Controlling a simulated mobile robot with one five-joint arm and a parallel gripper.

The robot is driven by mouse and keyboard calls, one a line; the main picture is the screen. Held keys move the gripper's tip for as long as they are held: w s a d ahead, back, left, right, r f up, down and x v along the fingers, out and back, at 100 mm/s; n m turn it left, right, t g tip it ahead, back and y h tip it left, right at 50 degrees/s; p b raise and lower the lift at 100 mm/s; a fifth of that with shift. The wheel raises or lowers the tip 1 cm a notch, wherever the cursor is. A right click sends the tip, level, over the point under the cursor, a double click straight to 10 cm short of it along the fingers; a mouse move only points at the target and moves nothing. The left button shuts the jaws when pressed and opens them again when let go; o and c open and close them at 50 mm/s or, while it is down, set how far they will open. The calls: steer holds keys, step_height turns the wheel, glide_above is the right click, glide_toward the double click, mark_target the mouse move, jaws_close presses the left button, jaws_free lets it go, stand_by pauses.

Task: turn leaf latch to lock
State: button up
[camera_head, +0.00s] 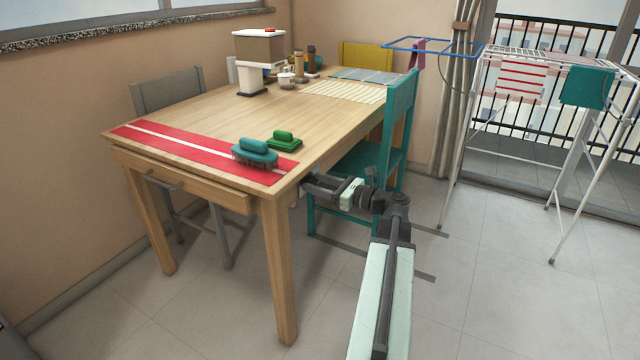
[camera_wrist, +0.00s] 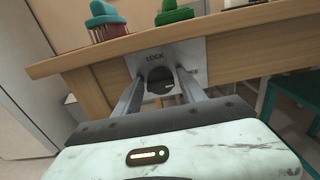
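The leaf latch (camera_wrist: 160,82) shows in the wrist view as a dark round part on a grey plate (camera_wrist: 196,52) fixed to the table's wooden edge. In the head view my gripper (camera_head: 308,186) is at the table's near right side, below the top. The latch is hidden there.
The wooden table (camera_head: 190,112) carries a red runner (camera_head: 205,150), a teal brush (camera_head: 255,152) and a green brush (camera_head: 284,140) near this corner. A teal chair (camera_head: 398,110) stands close beyond my arm. A drying rack (camera_head: 470,130) stands at right; floor before it is clear.

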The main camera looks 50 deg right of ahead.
jaws_close()
steer(key=shift+d, duration=0.15)
steer(key=shift+n, duration=0.3)
steer(key=n, duration=0.3)
steer(key=shift+a+n, duration=0.2)
steer(key=shift+n, duration=0.1)
steer(key=n, duration=0.4)
steer(key=shift+n, duration=0.3)
steer(key=n, duration=0.4)
steer(key=shift+a+f+n, duration=0.1)
steer(key=shift+n, duration=0.2)
steer(key=shift+f+n, duration=0.1)
steer(key=shift+n, duration=2.1)
